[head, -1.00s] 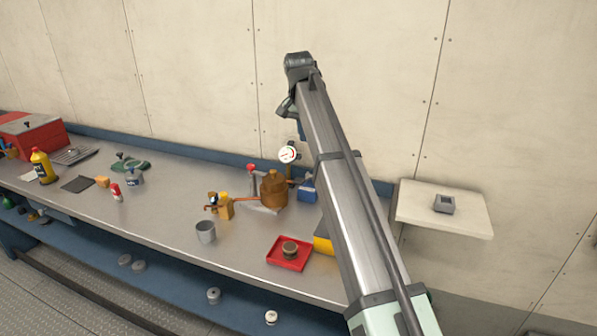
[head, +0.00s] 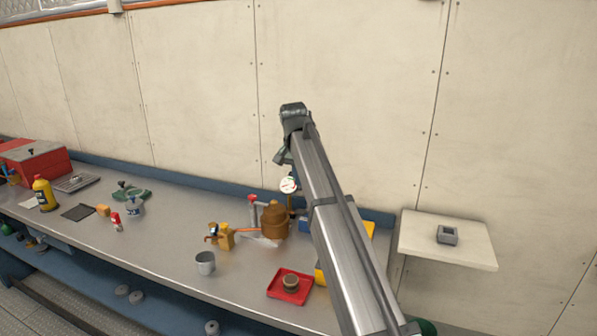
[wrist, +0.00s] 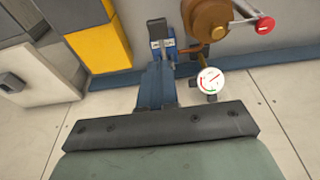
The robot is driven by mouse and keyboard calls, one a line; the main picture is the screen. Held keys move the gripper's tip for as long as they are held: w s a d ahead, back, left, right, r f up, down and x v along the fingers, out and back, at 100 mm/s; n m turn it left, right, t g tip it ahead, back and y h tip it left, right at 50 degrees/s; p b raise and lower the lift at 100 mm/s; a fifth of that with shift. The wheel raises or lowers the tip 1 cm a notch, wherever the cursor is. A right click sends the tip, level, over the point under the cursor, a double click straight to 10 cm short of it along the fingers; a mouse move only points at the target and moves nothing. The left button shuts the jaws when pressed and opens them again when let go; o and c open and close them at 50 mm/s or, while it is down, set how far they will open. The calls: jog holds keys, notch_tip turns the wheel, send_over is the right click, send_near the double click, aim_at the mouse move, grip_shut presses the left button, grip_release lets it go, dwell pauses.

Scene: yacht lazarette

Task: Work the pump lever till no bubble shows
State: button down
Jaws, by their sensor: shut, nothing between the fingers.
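The pump lever looks to be the grey arm with a red knob (head: 252,198) beside a brown rounded body (head: 273,219) on the bench. In the wrist view the red knob (wrist: 265,25) is at the upper right, next to the brown body (wrist: 207,18). A white dial gauge (head: 287,185) stands by it, its needle red. I cannot make out any bubble.
A copper pipe runs left from the brown body to a yellow block (head: 226,237). A grey cup (head: 205,263) and a red tray (head: 277,291) stand in front. A blue item and yellow box lie near my arm. A white shelf (head: 440,250) juts out at right.

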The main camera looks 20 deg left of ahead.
jog(key=x, duration=0.3)
jog(key=s+x, duration=0.1)
jog(key=x, duration=0.5)
jog(key=shift+s+f, duration=0.1)
jog(key=shift+s, duration=0.2)
jog(key=s+f+t, duration=0.3)
jog(key=f, duration=0.3)
jog(key=shift+f+t, duration=0.35)
jog(key=shift+t, duration=0.05)
jog(key=shift+s, duration=0.1)
send_near(301, 211)
jog(key=s, duration=0.2)
jog(key=s+r, duration=0.1)
jog(key=s, duration=0.1)
jog(key=shift+s+a, duration=0.15)
jog(key=shift+s, duration=0.25)
